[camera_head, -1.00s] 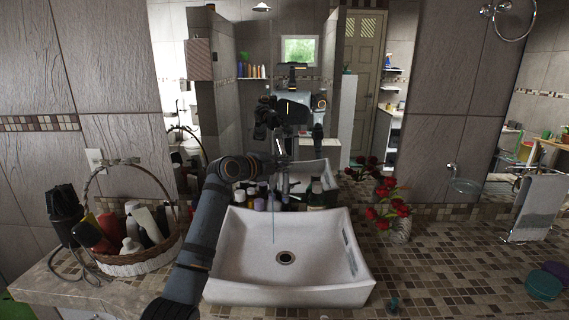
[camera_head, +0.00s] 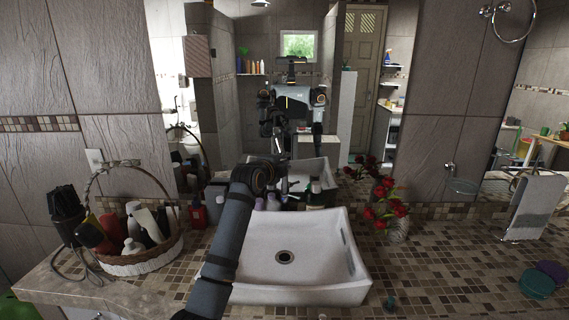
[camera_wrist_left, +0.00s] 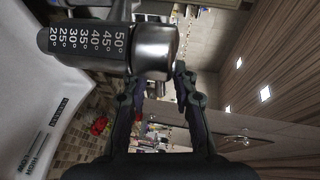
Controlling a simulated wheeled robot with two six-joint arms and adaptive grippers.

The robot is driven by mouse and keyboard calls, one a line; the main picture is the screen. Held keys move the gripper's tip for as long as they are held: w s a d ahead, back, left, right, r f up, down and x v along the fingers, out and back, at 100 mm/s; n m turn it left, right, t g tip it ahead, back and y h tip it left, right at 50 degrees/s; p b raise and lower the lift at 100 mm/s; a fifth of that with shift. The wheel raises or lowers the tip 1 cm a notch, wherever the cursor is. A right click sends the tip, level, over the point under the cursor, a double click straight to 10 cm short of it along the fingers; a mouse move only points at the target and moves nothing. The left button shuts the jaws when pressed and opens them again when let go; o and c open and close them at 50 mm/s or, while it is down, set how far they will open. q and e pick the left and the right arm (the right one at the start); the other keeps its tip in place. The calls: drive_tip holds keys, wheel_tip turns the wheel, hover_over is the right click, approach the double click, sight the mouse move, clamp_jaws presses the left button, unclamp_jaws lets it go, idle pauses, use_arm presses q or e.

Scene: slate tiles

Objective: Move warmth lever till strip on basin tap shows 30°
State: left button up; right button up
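The basin tap shows close up in the left wrist view, with a dark strip (camera_wrist_left: 88,42) marked from 20° to 50°. A chrome knob-like end (camera_wrist_left: 155,50) sits beside the 50° mark. I see no clear pointer on the strip, so I cannot tell the set value. My left gripper (camera_wrist_left: 158,80) is open, its two fingers apart just below the chrome end. A small chrome piece shows between them; I cannot tell if it is the lever. In the head view the wrist of my left arm hides most of the tap behind the white basin (camera_head: 325,285). My right gripper is out of view.
A wicker basket (camera_head: 140,262) with bottles stands left of the basin. Several small bottles (camera_head: 272,200) line the back. A vase (camera_head: 398,230) of red flowers stands right of it. The mirror reflects me.

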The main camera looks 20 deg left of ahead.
use_arm(q)
drive_tip(key=s+a+r, duration=0.1)
drive_tip(key=s+r, duration=0.1)
drive_tip(key=s, duration=0.9)
drive_tip(key=shift+s, duration=0.4)
drive_tip(key=shift+a, duration=0.1)
